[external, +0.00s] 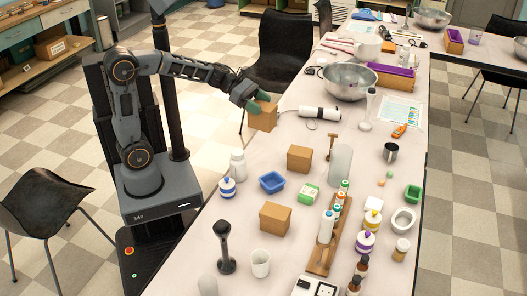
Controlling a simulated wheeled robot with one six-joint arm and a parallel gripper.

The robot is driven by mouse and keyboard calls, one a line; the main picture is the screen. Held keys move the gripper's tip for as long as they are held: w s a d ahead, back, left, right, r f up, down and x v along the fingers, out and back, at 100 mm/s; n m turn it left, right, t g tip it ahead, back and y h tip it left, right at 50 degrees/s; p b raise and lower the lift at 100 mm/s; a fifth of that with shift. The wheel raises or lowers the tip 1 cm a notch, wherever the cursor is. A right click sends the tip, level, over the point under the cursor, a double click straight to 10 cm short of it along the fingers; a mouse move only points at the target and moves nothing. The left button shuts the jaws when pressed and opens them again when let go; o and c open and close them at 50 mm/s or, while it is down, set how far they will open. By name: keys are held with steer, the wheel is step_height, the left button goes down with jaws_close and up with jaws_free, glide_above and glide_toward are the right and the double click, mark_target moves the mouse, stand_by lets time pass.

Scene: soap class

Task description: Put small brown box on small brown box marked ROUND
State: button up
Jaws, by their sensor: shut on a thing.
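My gripper (256,102) reaches over the table's left edge and is shut on a small brown box (263,119). The gripper's green fingers cover the top of that box, and I cannot tell whether its underside touches the table. A second small brown box (299,160) sits on the table nearer the camera and a little to the right. A third small brown box (275,220) sits further toward the camera. No marking is readable on any of the boxes, so I cannot tell which one says ROUND.
The long table (385,245) is crowded. A blue tray (271,183), a green and white box (309,193), a wooden mallet (332,148) and a pale cylinder (340,165) surround the second box. A white device (318,113) lies right of my gripper. A black chair (286,45) stands behind.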

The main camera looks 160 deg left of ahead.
steer(key=shift+s+a+n, duration=0.3)
steer(key=shift+s+a+f+g+y, duration=0.1)
steer(key=shift+a+f+g+y, duration=0.05)
steer(key=shift+a+g+y, duration=0.15)
steer(key=shift+w+a+f+b, duration=0.2)
steer(key=shift+w+a+f, duration=0.4)
steer(key=shift+a+f, duration=1.6)
steer(key=shift+w+a+f+b, duration=0.25)
steer(key=shift+w+a+f, duration=0.4)
steer(key=shift+a+f, duration=1.5)
steer(key=shift+w+a+f+b, duration=0.2)
steer(key=shift+w+a+f, duration=0.4)
steer(key=shift+a+f, duration=1.6)
steer(key=o, duration=1.1)
steer(key=shift+c, duration=0.2)
